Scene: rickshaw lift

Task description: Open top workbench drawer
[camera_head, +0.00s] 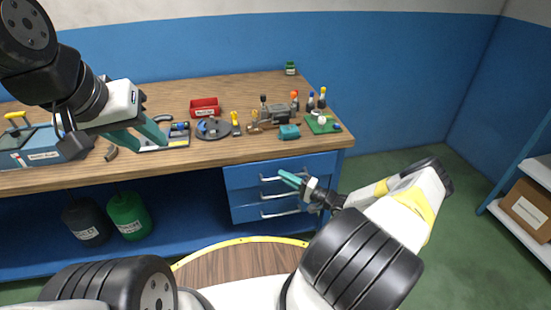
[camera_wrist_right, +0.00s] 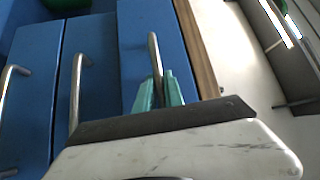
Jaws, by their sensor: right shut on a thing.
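The top workbench drawer (camera_head: 245,177) is the uppermost blue drawer under the worktop. In the head view it looks about flush with the drawers below; I cannot tell a small gap. Its metal handle (camera_wrist_right: 153,45) passes between the teal fingers of my right gripper (camera_wrist_right: 158,88) in the right wrist view. My right gripper (camera_head: 288,178) is shut on this handle, and its fingers hide part of it in the head view. My left gripper (camera_head: 150,143) is open and empty, its teal fingers apart above the left part of the worktop.
The wooden workbench (camera_head: 80,178) carries a red bin (camera_head: 205,107), a blue toolbox (camera_head: 40,146), a vise (camera_head: 277,114) and small tools. Two lower drawers have handles (camera_wrist_right: 77,88). A green canister (camera_head: 128,213) stands beneath. A shelf with a cardboard box (camera_head: 527,208) is at right; floor between is clear.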

